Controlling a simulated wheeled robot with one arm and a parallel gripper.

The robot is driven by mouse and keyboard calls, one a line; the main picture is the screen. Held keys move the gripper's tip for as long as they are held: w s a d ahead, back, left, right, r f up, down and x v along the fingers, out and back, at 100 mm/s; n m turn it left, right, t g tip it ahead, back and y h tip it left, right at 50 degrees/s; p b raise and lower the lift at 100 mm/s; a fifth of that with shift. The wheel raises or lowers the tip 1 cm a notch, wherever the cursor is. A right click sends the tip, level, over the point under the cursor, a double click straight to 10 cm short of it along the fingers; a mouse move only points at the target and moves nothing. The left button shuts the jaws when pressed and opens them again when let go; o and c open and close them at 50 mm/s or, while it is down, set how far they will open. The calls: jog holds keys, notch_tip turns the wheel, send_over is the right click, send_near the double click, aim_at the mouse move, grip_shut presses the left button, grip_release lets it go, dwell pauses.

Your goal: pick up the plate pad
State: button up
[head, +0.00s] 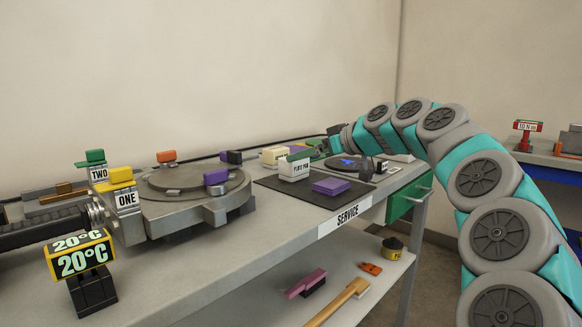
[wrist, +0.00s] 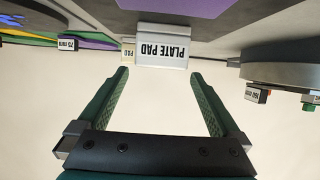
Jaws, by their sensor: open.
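The plate pad is a pale block with a black PLATE PAD label. In the head view the plate pad (head: 294,171) stands on a dark mat on the bench, with something green at its top that I cannot make out. In the wrist view, which looks upside down, the plate pad (wrist: 163,50) lies ahead between the green fingers. My gripper (wrist: 160,73) is open and empty, its fingertips spread wider than the pad and seemingly short of it. In the head view my arm reaches in from the right, and the fingers are hard to pick out.
A purple block (head: 331,186) lies in front of the pad on the dark mat (head: 278,183). A cream block (head: 275,155) stands behind it. A round metal fixture (head: 190,188) is to the left.

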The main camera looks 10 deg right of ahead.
jog(key=p+x, duration=0.1)
jog(key=x, duration=0.4)
jog(key=shift+w+a, duration=0.1)
jog(key=shift+w, duration=0.05)
jog(key=c, duration=1.1)
jog(key=shift+r, duration=0.1)
